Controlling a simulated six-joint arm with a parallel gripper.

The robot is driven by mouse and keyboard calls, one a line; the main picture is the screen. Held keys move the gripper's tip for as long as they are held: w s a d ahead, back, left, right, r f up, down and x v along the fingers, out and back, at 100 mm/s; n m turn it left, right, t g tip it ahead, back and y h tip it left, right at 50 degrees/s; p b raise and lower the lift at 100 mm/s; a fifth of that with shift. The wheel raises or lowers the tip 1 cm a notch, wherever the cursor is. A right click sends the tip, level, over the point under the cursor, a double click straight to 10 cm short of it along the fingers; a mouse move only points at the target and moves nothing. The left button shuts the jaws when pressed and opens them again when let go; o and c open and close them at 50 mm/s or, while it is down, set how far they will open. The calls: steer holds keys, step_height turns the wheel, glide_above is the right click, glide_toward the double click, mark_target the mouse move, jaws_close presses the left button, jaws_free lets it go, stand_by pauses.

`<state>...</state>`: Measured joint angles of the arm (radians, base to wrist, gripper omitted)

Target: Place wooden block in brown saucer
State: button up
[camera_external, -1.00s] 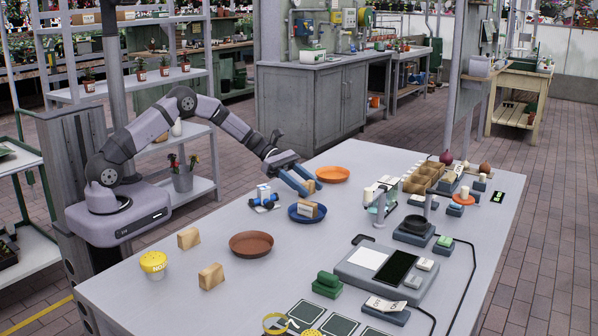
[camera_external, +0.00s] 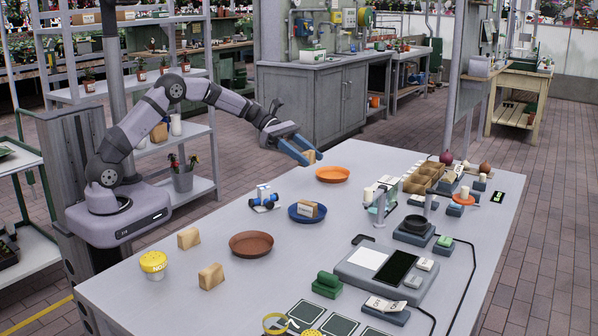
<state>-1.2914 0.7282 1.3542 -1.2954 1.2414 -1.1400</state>
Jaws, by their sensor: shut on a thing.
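My gripper (camera_external: 306,154) has blue fingers and is shut on a wooden block (camera_external: 310,156). It holds the block above the table, just left of the orange saucer (camera_external: 333,174). The brown saucer (camera_external: 251,244) lies empty on the table, nearer the camera and to the left of my gripper. A blue saucer (camera_external: 297,217) between them holds another wooden block (camera_external: 309,208). Two more wooden blocks, one (camera_external: 188,238) and another (camera_external: 211,276), stand on the table left of the brown saucer.
A blue-and-white object (camera_external: 264,198) stands left of the blue saucer. A grey tray with a dark screen (camera_external: 396,267) and a wooden divided box (camera_external: 424,177) lie right.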

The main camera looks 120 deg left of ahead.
steer(key=w+d+r+m+g+h+p, duration=0.1)
steer(key=w+d+r+h+p, duration=0.1)
steer(key=w+d+r+p, duration=0.25)
steer(key=w+d+r+m+h+p, duration=0.1)
steer(key=w+d+m+p, duration=0.1)
steer(key=w+d+p, duration=0.45)
steer(key=w+d+r+m+g+h+p, duration=0.1)
steer(key=w+d+r+h+p, duration=0.15)
steer(key=d, duration=0.55)
steer(key=s+d+f+m+g+h+p, duration=0.1)
steer(key=s+d+f+m+p, duration=0.1)
steer(key=d, duration=0.5)
steer(key=s+d+f+m+h+p, duration=0.1)
steer(key=s+d+f, duration=0.1)
steer(key=d, duration=0.6)
steer(key=shift+s+f+m+g+h+p, duration=0.25)
steer(key=shift+f+m+g+h+p, duration=0.15)
steer(key=shift+f, duration=0.2)
steer(key=shift+f, duration=0.1)
steer(key=shift+f+p, duration=0.7)
steer(key=shift+f, duration=2.1)
steer(key=shift+f, duration=0.1)
